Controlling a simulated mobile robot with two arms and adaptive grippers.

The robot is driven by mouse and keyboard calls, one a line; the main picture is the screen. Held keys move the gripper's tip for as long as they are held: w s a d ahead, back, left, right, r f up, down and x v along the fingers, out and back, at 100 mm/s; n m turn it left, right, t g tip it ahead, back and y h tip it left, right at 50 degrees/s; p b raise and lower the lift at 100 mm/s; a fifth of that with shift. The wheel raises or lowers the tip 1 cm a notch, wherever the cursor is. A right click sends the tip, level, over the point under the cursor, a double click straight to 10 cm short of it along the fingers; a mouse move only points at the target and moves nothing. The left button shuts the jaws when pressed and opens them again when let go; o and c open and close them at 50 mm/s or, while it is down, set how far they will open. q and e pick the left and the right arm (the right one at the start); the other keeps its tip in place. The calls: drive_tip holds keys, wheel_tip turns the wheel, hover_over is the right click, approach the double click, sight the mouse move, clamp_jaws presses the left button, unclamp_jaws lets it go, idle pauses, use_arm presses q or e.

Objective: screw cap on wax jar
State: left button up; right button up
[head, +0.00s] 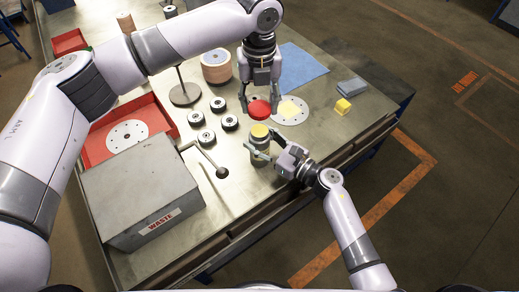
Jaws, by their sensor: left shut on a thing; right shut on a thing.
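A red cap (259,109) is held between the fingers of my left gripper (260,100), above and slightly beyond the jar. The wax jar (260,144) is a grey-green cylinder with a yellowish top, standing upright and uncapped. My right gripper (264,147) reaches from the lower right and is shut around the jar's side. The cap is apart from the jar's mouth. Part of the jar's lower side is hidden by the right gripper's fingers.
A perforated white disc (302,117) with a yellow pad lies right of the cap. A grey waste box (140,195), red tray (92,156), blue cloth (301,68) and yellow block (342,106) also occupy the table.

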clamp_jaws()
use_arm(q)
hover_over(260, 129)
drive_tip(key=shift+f, duration=2.45)
drive_tip(key=shift+f, duration=0.9)
drive_tip(key=shift+f, duration=0.55)
